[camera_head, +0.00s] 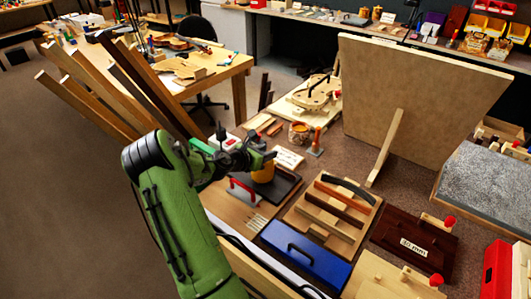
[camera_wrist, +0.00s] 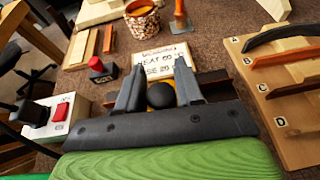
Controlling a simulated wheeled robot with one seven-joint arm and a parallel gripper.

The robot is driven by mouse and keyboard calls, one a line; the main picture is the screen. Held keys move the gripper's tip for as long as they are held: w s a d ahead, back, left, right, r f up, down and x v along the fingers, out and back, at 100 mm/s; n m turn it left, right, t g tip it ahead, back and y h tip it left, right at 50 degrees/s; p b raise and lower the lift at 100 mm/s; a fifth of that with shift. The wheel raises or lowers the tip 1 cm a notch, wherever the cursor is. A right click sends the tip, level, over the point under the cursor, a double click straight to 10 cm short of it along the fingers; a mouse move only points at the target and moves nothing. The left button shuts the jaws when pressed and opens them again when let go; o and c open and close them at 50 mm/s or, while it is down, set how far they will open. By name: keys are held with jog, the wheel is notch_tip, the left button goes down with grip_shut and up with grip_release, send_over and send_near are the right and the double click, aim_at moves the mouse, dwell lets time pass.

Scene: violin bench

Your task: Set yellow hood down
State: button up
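The yellow hood (camera_head: 263,173) is below my gripper (camera_head: 261,160) in the head view, over the dark plate (camera_head: 286,190). I cannot tell whether its bottom edge touches the plate. In the wrist view, a round black knob (camera_wrist: 161,95) fills the gap between the two grey fingers of my gripper (camera_wrist: 160,87), with a little yellow showing around it. The fingers appear shut on this knob. Most of the hood is hidden behind the fingers and palm in the wrist view.
A lettered wooden rack (camera_head: 368,218) stands right of the plate, with a blue box (camera_head: 305,262) in front. A white card (camera_wrist: 167,61) and a patterned pot (camera_wrist: 142,22) lie beyond. A white switch box (camera_wrist: 48,119) is at left. A large board (camera_head: 420,95) stands at back right.

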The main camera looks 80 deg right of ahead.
jog(key=o, duration=0.3)
jog(key=shift+o, duration=0.2)
jog(key=shift+r, duration=0.1)
